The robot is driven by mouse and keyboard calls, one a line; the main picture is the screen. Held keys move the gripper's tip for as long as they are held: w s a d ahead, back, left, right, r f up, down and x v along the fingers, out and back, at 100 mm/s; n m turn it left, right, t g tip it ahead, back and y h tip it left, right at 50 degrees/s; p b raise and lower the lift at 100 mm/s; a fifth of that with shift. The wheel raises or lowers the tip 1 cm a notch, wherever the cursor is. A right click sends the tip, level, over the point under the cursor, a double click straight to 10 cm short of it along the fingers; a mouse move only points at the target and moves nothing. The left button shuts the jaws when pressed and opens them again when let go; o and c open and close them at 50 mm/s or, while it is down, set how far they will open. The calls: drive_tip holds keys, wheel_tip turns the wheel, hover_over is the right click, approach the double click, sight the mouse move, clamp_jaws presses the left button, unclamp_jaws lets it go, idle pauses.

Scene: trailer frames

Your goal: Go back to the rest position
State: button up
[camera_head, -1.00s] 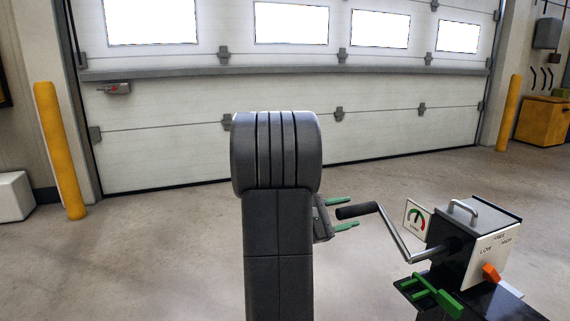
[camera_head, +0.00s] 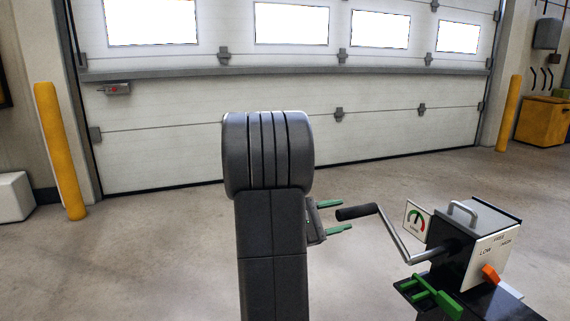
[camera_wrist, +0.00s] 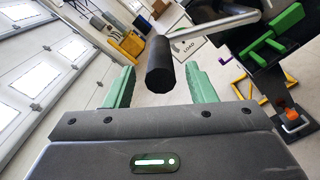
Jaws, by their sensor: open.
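My gripper (camera_head: 334,216) has green fingers and is open, just right of my arm in the head view. It also shows in the wrist view (camera_wrist: 160,88), its two green fingers well apart. The crank's black handle (camera_head: 357,212) lies to the right of the fingertips, with a small gap in the head view. In the wrist view the black handle (camera_wrist: 159,64) appears between and beyond the fingers, not gripped. The grey crank arm (camera_head: 394,238) runs down from the handle to the gearbox. My arm hides part of the gripper's base.
A black box (camera_head: 460,245) with a LOW/HIGH panel, an orange knob (camera_head: 490,272) and a green part (camera_head: 432,296) stands at lower right. A load gauge sign (camera_head: 416,219) is beside it. Yellow posts (camera_head: 60,150) flank a closed white door (camera_head: 190,150).

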sight(351, 213)
drive_tip(key=p+v, duration=0.2)
drive_tip(key=v, duration=0.8)
drive_tip(key=b+x, duration=0.3)
drive_tip(key=x, duration=1.1)
wheel_tip(351, 213, down, 12)
drive_tip(key=w+n+p, duration=0.2)
drive_tip(key=n+p, duration=0.3)
drive_tip(key=n, duration=0.4)
drive_tip(key=v, duration=0.6)
drive_tip(key=shift+p, duration=0.35)
drive_tip(key=shift+s+d, duration=0.1)
drive_tip(key=shift+s, duration=0.05)
